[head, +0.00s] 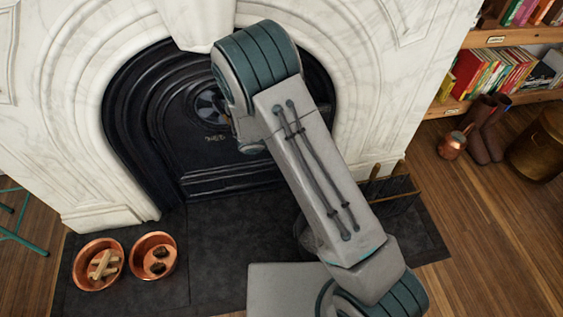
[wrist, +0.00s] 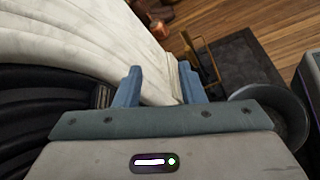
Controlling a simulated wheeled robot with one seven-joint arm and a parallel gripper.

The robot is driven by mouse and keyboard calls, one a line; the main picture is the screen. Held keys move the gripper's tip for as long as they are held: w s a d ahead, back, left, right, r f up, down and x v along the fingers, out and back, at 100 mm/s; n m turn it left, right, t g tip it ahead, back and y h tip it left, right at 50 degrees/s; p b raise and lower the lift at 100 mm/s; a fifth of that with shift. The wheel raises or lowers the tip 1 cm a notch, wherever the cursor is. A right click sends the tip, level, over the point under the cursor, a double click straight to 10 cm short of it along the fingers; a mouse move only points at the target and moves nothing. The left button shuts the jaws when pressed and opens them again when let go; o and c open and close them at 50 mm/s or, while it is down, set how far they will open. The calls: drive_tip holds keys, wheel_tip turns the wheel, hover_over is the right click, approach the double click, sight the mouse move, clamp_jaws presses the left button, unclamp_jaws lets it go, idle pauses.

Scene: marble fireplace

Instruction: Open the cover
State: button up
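The black cast-iron fireplace cover (head: 190,130) stands inside the white marble arch, with a round vent (head: 209,108) in its upper middle. It looks closed. My arm crosses in front of its right part and hides it there. In the wrist view, a dark ribbed part of the fireplace (wrist: 45,100) shows at the left edge. My gripper (wrist: 160,88) shows in the wrist view with its two blue fingers apart and nothing visible between them; white marble lies beyond.
Two copper bowls, one with wood sticks (head: 86,279) and one with pine cones (head: 143,276), sit on the dark hearth (head: 215,260). Fire tools (head: 400,188) and a grey bucket (wrist: 290,110) stand at the right. Boots (head: 482,143) and a bookshelf (head: 495,40) are farther right.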

drive_tip(key=w+a+f+n+t+y+b, duration=0.1)
drive_tip(key=a+f+n+t+y+b, duration=0.25)
drive_tip(key=f, duration=0.65)
drive_tip(key=w+a+f+n+t+y+b, duration=0.1)
drive_tip(key=a+f+n+t+b, duration=0.2)
drive_tip(key=a+f+n+t, duration=0.35)
drive_tip(key=w+a+f+n+t+y+b, duration=0.25)
drive_tip(key=a+f+n, duration=0.25)
drive_tip(key=f, duration=0.8)
drive_tip(key=b+x, duration=0.4)
drive_tip(key=x, duration=0.9)
drive_tip(key=shift+s+d+r+h+b, duration=0.2)
drive_tip(key=shift+d+h+b, duration=0.1)
drive_tip(key=shift+d+h, duration=0.1)
drive_tip(key=shift+a, duration=0.1)
clamp_jaws()
drive_tip(key=shift+s, duration=0.15)
